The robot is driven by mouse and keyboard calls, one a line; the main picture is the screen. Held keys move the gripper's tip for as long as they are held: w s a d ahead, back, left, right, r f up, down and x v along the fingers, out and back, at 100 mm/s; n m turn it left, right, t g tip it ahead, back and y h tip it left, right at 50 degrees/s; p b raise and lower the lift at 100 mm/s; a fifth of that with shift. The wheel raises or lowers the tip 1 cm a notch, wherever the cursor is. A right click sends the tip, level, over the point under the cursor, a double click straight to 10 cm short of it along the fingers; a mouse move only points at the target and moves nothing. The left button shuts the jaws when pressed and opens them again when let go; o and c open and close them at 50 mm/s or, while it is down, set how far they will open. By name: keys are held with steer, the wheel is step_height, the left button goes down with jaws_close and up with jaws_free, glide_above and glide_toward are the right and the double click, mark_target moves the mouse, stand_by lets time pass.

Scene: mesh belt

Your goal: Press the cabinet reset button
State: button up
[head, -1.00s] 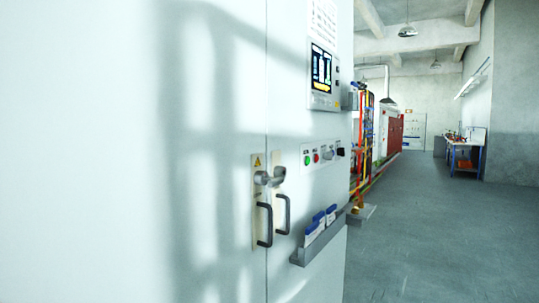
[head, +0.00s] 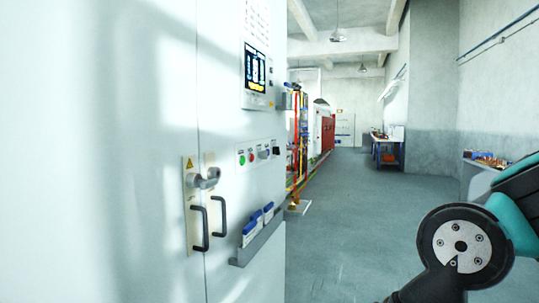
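The white cabinet (head: 135,200) fills the left of the head view, with its doors closed. A button panel (head: 258,152) on its front has a green button (head: 242,159), a red button (head: 251,157), a grey knob (head: 264,153) and a dark knob (head: 276,150). I cannot tell from labels which one is the reset button. A lit display (head: 256,70) sits above the panel. Part of my arm shows at the lower right, well apart from the cabinet. My gripper is not in view.
A shelf (head: 257,245) with blue-and-white items juts from the cabinet below the panel. Black handles (head: 222,216) and a grey latch (head: 204,180) stick out at the doors. Red and yellow pipes (head: 296,150) stand behind. The grey floor (head: 355,210) to the right is open.

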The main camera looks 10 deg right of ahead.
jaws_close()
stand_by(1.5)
